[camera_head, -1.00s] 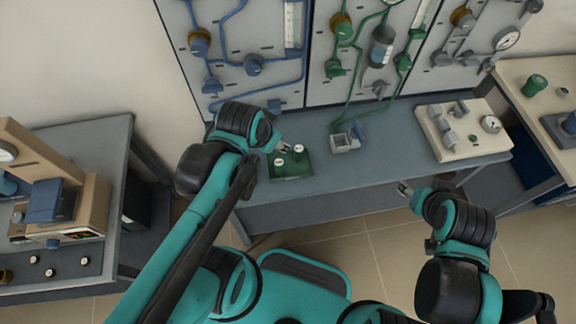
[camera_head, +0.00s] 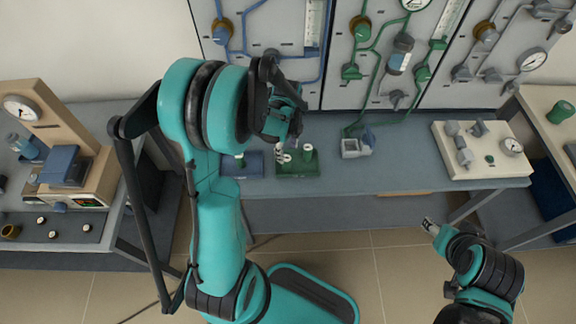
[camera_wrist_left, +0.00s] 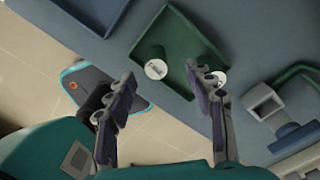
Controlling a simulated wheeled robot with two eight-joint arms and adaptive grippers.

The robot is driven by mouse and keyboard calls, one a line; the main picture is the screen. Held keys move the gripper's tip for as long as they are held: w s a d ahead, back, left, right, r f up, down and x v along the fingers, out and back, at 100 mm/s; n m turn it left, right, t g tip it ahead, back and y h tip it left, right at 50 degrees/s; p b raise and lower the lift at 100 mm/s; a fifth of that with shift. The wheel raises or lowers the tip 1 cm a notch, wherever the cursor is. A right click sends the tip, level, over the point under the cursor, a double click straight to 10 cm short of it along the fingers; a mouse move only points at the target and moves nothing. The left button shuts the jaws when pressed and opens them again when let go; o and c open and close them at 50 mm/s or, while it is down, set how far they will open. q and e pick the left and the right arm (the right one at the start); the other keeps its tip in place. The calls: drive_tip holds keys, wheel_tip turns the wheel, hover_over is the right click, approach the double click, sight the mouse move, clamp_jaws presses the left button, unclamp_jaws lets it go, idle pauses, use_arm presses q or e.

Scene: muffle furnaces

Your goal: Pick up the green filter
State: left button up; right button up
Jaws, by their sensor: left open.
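A green tray (camera_head: 312,168) holds two small green filters with white labelled tops. In the left wrist view, one filter (camera_wrist_left: 156,66) stands upright in the tray (camera_wrist_left: 178,25), just beyond the gap between the fingertips. A second filter (camera_wrist_left: 219,76) is partly hidden behind the right-hand finger; it also shows in the head view (camera_head: 307,152). My left gripper (camera_head: 284,160) is open and empty over the tray, pointing down; its fingers are spread in the wrist view (camera_wrist_left: 159,80). My right gripper (camera_head: 430,225) hangs off the bench's front, its jaws too small to judge.
A blue tray (camera_head: 227,166) with a filter lies left of the green tray. A grey holder with a blue part (camera_head: 356,149) stands right of it. A beige panel with a gauge (camera_head: 480,165) is farther right. Bare bench (camera_head: 400,170) lies between.

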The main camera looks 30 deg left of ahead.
sight(287, 158)
use_arm(q)
drive_tip(key=f+b, duration=0.1)
drive_tip(key=f, duration=0.1)
drive_tip(key=f+b, duration=0.1)
drive_tip(key=f, duration=0.1)
drive_tip(key=f+b, duration=0.1)
drive_tip(key=f, duration=0.1)
drive_tip(key=shift+s+f, duration=0.1)
drive_tip(key=shift+s, duration=0.15)
clamp_jaws()
